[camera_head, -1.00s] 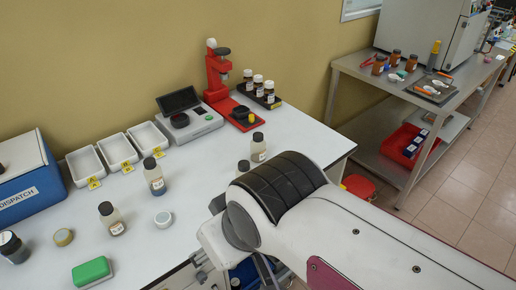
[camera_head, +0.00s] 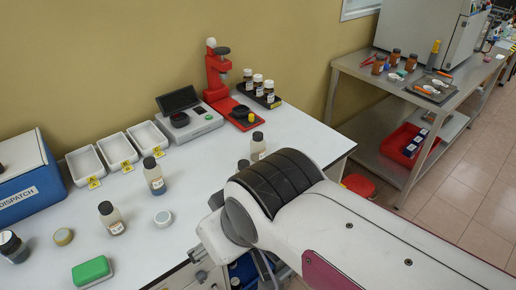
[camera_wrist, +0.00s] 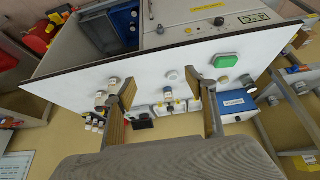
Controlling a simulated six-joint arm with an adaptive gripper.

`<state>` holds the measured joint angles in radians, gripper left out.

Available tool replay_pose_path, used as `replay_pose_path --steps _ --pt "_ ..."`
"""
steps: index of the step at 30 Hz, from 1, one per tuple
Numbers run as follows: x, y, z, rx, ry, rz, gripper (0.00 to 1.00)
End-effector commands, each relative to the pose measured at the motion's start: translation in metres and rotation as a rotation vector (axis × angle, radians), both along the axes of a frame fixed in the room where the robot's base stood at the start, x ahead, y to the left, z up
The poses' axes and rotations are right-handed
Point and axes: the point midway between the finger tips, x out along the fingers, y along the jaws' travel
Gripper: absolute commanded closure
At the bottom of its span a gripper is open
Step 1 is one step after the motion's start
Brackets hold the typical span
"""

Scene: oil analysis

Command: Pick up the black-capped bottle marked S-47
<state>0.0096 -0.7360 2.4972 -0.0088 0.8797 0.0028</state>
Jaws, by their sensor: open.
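Several black-capped bottles stand upright on the white bench (camera_head: 205,200). In the head view, one (camera_head: 157,183) with blue at its base is near the middle, one (camera_head: 113,222) is nearer the front left, and one (camera_head: 258,150) is behind my arm. Another (camera_head: 243,166) is partly hidden by my arm. Their labels are too small to read, so I cannot tell which is S-47. My gripper (camera_wrist: 160,78) is open and empty above the bench in the wrist view, its fingers apart. In the head view my arm mostly hides it.
A green box (camera_head: 92,271), a white lid (camera_head: 163,218) and a dark jar (camera_head: 12,246) stand on the bench. White trays (camera_head: 118,150), a blue dispatch box (camera_head: 30,178), a scale (camera_head: 190,122) and a red stand (camera_head: 217,75) line the back. The bench middle has free room.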

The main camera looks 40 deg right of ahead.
Motion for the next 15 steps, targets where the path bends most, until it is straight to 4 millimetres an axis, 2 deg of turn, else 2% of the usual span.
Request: replay_pose_path --steps 7,15 --pt "0.035 -0.026 0.001 -0.045 -0.042 -0.056 0.44" --pt "0.092 -0.073 0.002 -0.120 -0.120 -0.128 0.44"
